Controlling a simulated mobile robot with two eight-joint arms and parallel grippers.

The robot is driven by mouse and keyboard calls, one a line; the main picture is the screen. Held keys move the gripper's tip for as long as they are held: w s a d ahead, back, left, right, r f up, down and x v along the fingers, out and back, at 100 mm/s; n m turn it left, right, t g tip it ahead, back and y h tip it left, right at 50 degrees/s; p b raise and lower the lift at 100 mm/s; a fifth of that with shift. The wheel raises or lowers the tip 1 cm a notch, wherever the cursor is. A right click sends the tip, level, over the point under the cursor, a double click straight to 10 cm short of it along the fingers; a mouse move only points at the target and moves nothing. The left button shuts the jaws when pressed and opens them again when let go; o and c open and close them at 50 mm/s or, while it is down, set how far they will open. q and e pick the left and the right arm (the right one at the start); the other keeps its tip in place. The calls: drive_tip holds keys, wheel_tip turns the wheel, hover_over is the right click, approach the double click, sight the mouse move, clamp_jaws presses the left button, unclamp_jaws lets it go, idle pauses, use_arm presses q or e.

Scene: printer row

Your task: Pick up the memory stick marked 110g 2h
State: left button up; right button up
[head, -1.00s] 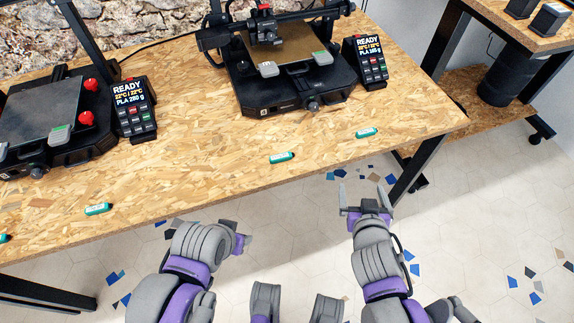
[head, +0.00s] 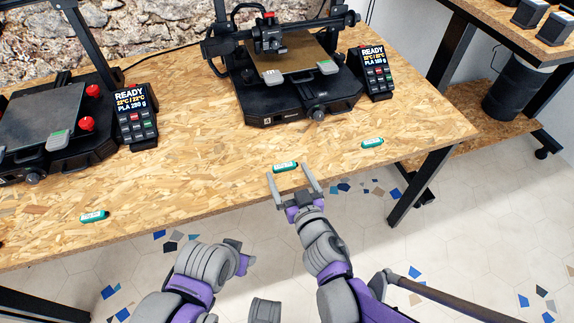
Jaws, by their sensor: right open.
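Several small green memory sticks with white labels lie on the wooden table; their markings are too small to read. One stick (head: 285,167) lies near the front edge, at the open tips of my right gripper (head: 292,182). The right gripper's two fingers are spread, one to each side of it, with nothing held. Another stick (head: 372,143) lies farther right. A third stick (head: 94,216) lies at the left. My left gripper (head: 243,255) is low in front of the table, away from the sticks; its fingers are not clear enough to judge.
A 3D printer (head: 290,75) stands at the back middle beside a control box (head: 377,75). A second printer (head: 45,120) with its control box (head: 134,115) is at the left. The table (head: 200,180) is bare between the sticks and printers.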

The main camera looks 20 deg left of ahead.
sight(285, 167)
drive_tip(key=x, duration=0.4)
drive_tip(key=shift+w+a+f, duration=0.1)
drive_tip(key=shift+w+f, duration=0.05)
drive_tip(key=shift+f, duration=0.05)
drive_tip(key=c, duration=1.2)
